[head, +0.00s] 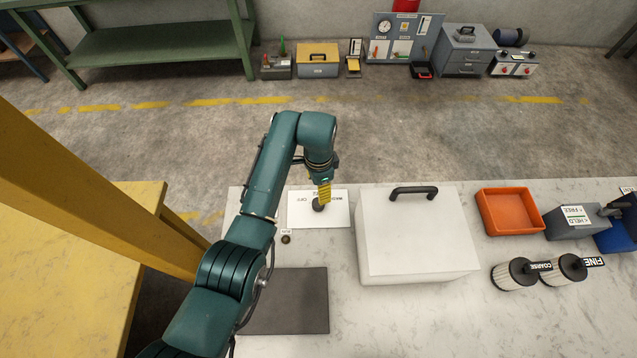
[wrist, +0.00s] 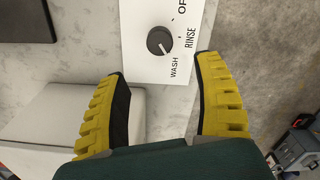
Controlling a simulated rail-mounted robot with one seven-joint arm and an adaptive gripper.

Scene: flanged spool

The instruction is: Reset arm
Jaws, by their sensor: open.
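My gripper (head: 324,190) hangs over the white dial panel (head: 338,216) at the back left of the marble bench. In the wrist view its two yellow fingers (wrist: 163,70) are spread wide with nothing between the tips. The dark round knob (wrist: 160,42) lies just beyond the fingertips, apart from them in that view. The panel (wrist: 188,58) reads WASH, RINSE and a partly cut-off OFF. A pale mark on the knob appears to point towards the WASH side. In the head view the gripper partly covers the panel lettering.
A white lidded box (head: 418,240) with a black handle stands right of the panel. Further right are an orange tray (head: 510,211), two filters (head: 512,275) labelled COARSE and FINE, and a grey FREE/HELD fixture (head: 574,222). A dark mat (head: 290,302) lies at front left.

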